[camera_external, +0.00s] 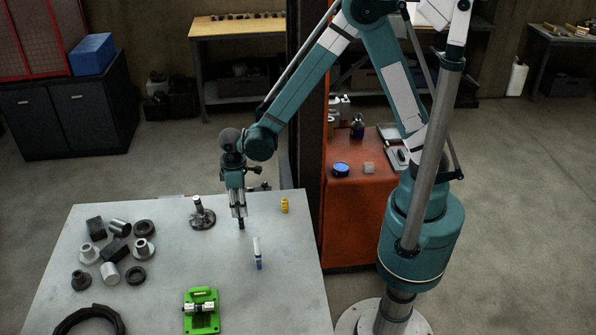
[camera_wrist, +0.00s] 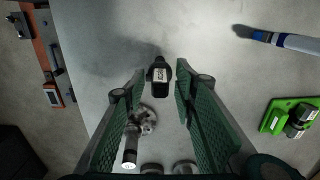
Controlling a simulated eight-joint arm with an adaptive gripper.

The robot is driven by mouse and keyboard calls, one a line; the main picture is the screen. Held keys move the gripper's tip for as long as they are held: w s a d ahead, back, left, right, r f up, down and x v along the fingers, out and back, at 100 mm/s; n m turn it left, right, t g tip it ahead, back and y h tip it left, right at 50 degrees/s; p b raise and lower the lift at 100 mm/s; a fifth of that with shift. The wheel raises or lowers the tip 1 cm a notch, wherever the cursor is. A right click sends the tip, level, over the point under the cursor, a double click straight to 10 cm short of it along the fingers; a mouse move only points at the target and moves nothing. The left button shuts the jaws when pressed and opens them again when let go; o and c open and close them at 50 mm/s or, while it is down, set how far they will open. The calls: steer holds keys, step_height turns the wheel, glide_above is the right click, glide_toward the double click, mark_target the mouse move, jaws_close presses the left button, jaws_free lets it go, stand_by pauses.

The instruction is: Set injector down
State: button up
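A dark injector with a pale label (camera_wrist: 158,75) shows between the fingertips in the wrist view, seen nearly end-on. A strip of grey tabletop shows on each side of it, so the fingers look apart from it. My gripper (camera_wrist: 160,70) is open around it. In the external view my gripper (camera_external: 240,212) points straight down over the grey table, and the injector's dark lower end (camera_external: 241,224) shows beneath the fingers, at or very near the tabletop. I cannot tell whether it touches the table. Its upper part is hidden by the fingers.
On the table (camera_external: 170,270), a flanged post (camera_external: 201,215) stands left of the gripper. A yellow part (camera_external: 284,205) is to the right, a white-and-blue tube (camera_external: 257,252) in front and a green fixture (camera_external: 201,312) nearer. Several dark and metal parts (camera_external: 117,250) crowd the left side.

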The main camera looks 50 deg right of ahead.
steer(key=shift+r, duration=0.2)
step_height(320, 180, up, 12)
stand_by(1.1)
stand_by(0.6)
steer(key=s+d+r+m+t+y, duration=0.1)
steer(key=d+r+m+t, duration=0.1)
steer(key=d+r, duration=0.6)
steer(key=s+d+r+m+t, duration=0.15)
steer(key=d+r, duration=0.25)
steer(key=d, duration=0.9)
steer(key=s+d+r+m+t, duration=0.1)
steer(key=s+d+m+t, duration=0.1)
steer(key=s+d, duration=0.4)
steer(key=s+d+r+m+t+h, duration=0.1)
steer(key=s+d, duration=0.4)
steer(key=d, duration=0.6)
steer(key=shift+s+r+m+t, duration=0.35)
steer(key=shift+r+m, duration=0.4)
steer(key=shift+m, duration=0.5)
